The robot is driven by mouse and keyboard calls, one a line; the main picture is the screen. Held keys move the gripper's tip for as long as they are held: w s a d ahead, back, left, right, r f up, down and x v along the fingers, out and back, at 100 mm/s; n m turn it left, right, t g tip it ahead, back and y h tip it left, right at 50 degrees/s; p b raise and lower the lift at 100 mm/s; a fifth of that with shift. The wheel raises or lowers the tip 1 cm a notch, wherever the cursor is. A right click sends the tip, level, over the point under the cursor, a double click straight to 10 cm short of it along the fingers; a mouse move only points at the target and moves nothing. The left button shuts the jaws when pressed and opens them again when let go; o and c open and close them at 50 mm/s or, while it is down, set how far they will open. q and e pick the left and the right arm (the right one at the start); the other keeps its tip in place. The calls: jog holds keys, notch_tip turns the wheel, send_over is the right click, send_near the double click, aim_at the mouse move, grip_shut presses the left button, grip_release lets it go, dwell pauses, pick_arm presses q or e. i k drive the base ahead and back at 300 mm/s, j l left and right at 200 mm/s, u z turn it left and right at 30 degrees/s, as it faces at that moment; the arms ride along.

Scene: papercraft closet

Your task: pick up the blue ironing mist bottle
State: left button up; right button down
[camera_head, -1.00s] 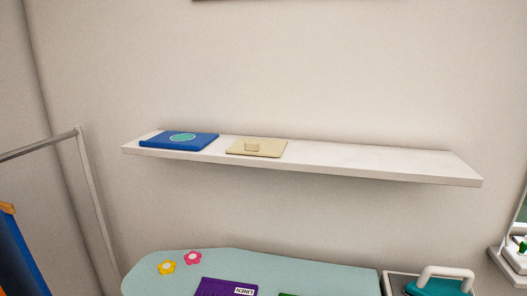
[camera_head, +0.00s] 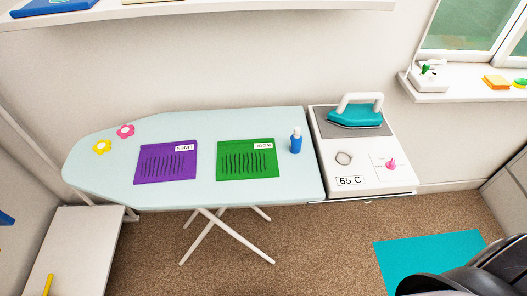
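The blue ironing mist bottle (camera_head: 296,144) stands upright on the ironing board (camera_head: 200,193), near its right end. It has a blue body and a pale top. It is to the right of a green panel (camera_head: 245,160) labelled WORK and just left of the white iron station. Neither of my grippers shows in the head view. Dark rounded parts at the lower right corner seem to be mine, but no fingertips are visible there.
A purple panel (camera_head: 166,162) lies on the board. The teal iron (camera_head: 356,115) rests on the white station (camera_head: 372,177). A wall shelf (camera_head: 200,10) is above. A teal mat (camera_head: 425,250) lies on the carpet. A white surface (camera_head: 75,255) is at lower left.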

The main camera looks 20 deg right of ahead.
aim_at(295, 143)
jog(key=i+j+z, duration=0.45)
jog(key=j+z, duration=0.2)
jog(key=j, duration=0.2)
jog(key=i+j+z, duration=0.2)
jog(key=j+z, duration=0.25)
jog(key=j, duration=0.2)
